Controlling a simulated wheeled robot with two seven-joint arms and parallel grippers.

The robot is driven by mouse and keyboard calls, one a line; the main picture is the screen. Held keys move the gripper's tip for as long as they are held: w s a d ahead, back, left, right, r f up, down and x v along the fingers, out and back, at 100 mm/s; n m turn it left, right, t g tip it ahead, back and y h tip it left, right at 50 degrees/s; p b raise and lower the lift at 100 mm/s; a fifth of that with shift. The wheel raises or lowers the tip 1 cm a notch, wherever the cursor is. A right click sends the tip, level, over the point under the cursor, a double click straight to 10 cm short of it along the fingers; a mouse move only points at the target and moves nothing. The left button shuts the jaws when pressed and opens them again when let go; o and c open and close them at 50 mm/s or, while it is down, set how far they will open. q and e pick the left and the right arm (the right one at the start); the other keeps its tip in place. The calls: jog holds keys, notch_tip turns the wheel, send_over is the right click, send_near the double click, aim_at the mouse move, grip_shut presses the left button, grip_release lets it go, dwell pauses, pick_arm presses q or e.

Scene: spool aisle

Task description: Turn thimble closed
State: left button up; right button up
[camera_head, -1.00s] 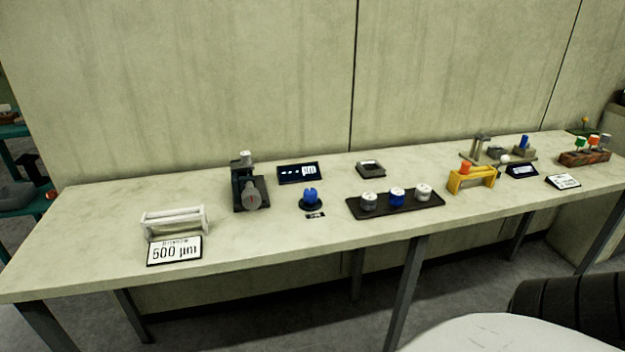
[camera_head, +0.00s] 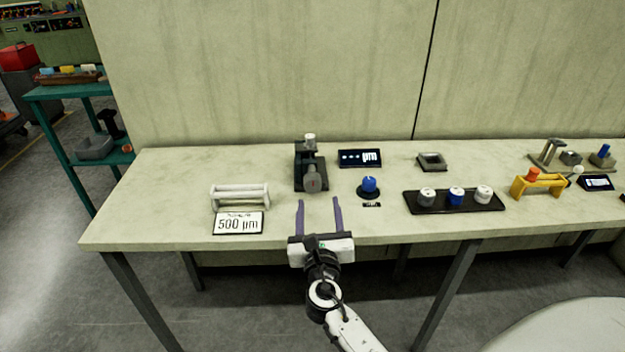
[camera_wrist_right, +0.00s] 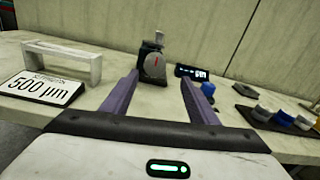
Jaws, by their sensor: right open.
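The dark gauge stand (camera_head: 309,165) stands upright on the table, with a pale round dial-like part low on its front and a light knob (camera_head: 310,139) on top. I cannot tell for sure which part is the thimble. My right gripper (camera_head: 320,202) is open and empty over the table's front edge, in front of the stand and apart from it. In the right wrist view the stand (camera_wrist_right: 153,62) shows between and beyond the two purple fingers. A blue knob (camera_head: 369,185) on a dark round base is right of the fingers. My left gripper is out of view.
A white frame (camera_head: 240,196) and a "500 µm" sign (camera_head: 238,223) stand to the left. A small display (camera_head: 360,158) is behind the blue knob. A black tray (camera_head: 479,208) with three knobs and a yellow stand (camera_head: 540,188) are to the right.

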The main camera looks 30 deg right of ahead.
aim_at(313, 187)
jog(key=shift+w+a+n, duration=0.15)
jog(key=shift+w+n, duration=0.35)
jog(key=shift+n, duration=0.1)
jog(key=shift+w, duration=0.35)
jog(key=b+x, duration=0.3)
jog(key=x, duration=0.5)
jog(key=shift+w, duration=0.15)
jog(key=shift+w+d, duration=0.45)
jog(key=shift+r, duration=0.1)
jog(key=c, duration=1)
